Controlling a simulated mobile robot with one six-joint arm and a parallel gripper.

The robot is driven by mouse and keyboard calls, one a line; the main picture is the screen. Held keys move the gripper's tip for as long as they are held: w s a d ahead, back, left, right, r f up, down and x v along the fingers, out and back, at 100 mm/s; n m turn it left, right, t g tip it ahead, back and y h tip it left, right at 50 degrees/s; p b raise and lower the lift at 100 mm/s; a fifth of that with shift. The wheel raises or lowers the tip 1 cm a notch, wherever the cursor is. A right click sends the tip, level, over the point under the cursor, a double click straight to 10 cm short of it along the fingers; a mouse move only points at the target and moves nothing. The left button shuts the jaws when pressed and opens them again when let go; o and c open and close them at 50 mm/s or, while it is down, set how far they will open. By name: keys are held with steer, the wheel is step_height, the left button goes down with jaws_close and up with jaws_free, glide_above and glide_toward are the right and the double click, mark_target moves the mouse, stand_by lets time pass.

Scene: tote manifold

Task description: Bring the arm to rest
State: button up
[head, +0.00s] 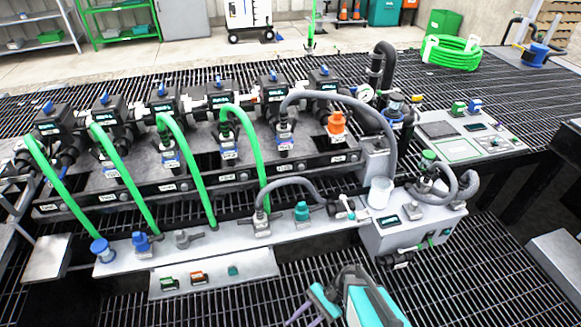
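The manifold bench (240,235) carries green hoses (190,170), grey hoses, valves and an orange cap (336,123). A white cup (380,193) stands on its right part. A control panel (450,147) is farther right. Open grating (480,285) lies at lower right.

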steer(key=s+d+n+h, duration=0.2)
steer(key=d+n+h, duration=0.3)
steer(key=d, duration=0.2)
steer(key=s+d+f+n+t+h, duration=0.1)
steer(key=s+d+n+h, duration=0.2)
steer(key=d, duration=0.4)
steer(key=shift+s+d+n+h+p, duration=0.2)
steer(key=shift+s+n+h+p, duration=0.15)
steer(key=shift+n+h, duration=0.6)
